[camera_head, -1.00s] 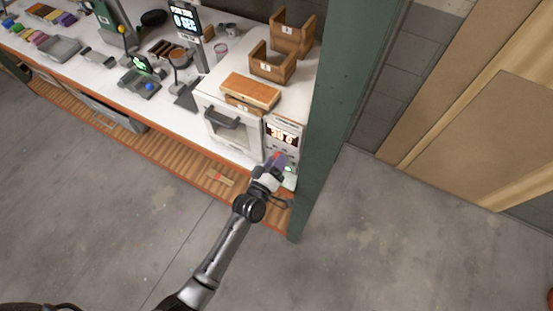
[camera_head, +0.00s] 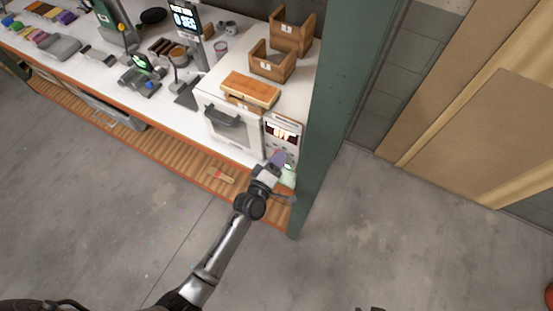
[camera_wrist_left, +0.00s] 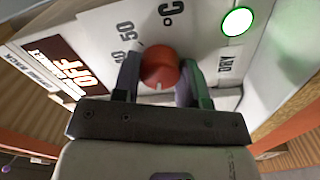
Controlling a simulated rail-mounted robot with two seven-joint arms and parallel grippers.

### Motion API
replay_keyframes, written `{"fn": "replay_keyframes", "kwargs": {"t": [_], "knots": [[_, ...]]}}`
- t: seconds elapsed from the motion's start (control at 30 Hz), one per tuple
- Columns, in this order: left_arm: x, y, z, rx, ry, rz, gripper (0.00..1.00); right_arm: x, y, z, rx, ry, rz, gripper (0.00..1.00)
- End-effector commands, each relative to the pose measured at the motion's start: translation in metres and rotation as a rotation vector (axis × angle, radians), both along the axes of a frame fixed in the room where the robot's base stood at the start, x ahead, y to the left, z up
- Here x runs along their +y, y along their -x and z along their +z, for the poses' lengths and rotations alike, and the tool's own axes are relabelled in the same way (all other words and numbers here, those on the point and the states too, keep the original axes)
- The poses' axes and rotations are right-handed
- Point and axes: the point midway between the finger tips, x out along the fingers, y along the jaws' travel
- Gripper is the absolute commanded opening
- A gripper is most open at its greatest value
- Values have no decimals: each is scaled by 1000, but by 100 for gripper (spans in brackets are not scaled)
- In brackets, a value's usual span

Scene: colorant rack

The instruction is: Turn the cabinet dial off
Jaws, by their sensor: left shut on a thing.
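The white cabinet (camera_head: 228,128) stands at the right end of the bench, with a door handle and a control panel with a lit display (camera_head: 283,130). In the left wrist view, the cabinet dial (camera_wrist_left: 160,66) is a round red knob with a white mark on the side nearest me. My left gripper (camera_head: 278,160) is at the lower panel, its fingers shut on either side of the dial. The wrist view shows an OFF label (camera_wrist_left: 80,68) on the left, temperature numbers above and a DRY label (camera_wrist_left: 229,65) on the right. In the head view my gripper hides the dial.
A round lamp (camera_wrist_left: 237,22) glows green beside the dial. A green post (camera_head: 335,110) stands close to the right of the cabinet. An orange-brown box (camera_head: 250,90) and wooden bins (camera_head: 272,62) sit on top. The floor in front is clear.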

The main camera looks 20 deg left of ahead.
Motion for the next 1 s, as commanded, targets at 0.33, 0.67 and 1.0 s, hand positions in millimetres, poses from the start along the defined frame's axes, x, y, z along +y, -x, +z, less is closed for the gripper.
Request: {"fn": "replay_keyframes", "kwargs": {"t": [0.33, 0.67, 1.0], "knots": [[0, 0, -1, 1, 1, -1, 63, -3, 0, 0, 0, 9, 6, 43], [0, 3, -1, 1, 0, 0, 65, -2, 0, 0, 0, 8, 5, 43], [6, 58, -3, 3, -1, -1, 65, 0, 0, -1, 0, 0, 1, 43]]}}
